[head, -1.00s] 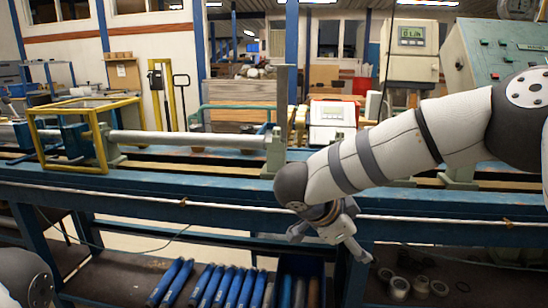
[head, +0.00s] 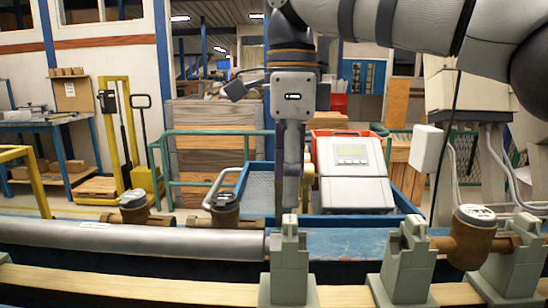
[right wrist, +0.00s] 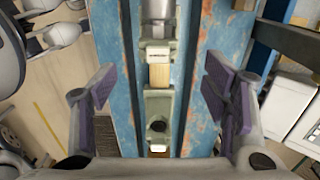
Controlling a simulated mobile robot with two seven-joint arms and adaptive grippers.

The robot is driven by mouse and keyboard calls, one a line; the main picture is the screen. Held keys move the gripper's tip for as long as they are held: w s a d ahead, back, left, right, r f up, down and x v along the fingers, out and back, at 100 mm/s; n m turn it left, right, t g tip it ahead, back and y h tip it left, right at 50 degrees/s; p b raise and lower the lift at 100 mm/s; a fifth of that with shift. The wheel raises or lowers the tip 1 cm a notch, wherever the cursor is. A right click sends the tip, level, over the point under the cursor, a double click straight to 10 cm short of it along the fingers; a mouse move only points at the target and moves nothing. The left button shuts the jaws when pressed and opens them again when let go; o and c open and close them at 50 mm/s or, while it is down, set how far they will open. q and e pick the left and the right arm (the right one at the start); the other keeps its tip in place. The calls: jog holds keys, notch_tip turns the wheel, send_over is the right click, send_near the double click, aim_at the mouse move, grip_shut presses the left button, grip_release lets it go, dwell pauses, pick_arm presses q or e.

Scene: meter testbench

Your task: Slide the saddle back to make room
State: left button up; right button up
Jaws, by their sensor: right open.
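Grey-green saddles stand on the wooden rails of the bench. One saddle (head: 289,262) is at the end of a long grey pipe (head: 130,238); a second saddle (head: 405,262) stands apart to its right, and a third saddle (head: 512,262) is farther right. A brass meter (head: 470,240) sits between the second and third. My right gripper (head: 290,190) points down above the first saddle. In the right wrist view its purple-padded fingers (right wrist: 160,98) are wide apart and empty, on either side of the saddle line. The first saddle's labelled top (right wrist: 158,54) shows between them. My left gripper is out of view.
Behind the rail are two more brass meters (head: 225,210), a blue tray (head: 325,238) and a grey device with a display (head: 352,170). A yellow pallet truck (head: 145,178) stands in the left background. Bare wood lies between the first two saddles.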

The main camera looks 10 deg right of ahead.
aim_at(289, 249)
jog(key=shift+w+r, duration=0.1)
jog(key=shift+w, duration=0.05)
jog(key=shift+s+r, duration=0.1)
jog(key=shift+s, duration=0.35)
notch_tip(289, 249, down, 12)
jog(key=shift+w+f, duration=0.1)
jog(key=shift+w, duration=0.05)
grip_shut()
dwell(0.3)
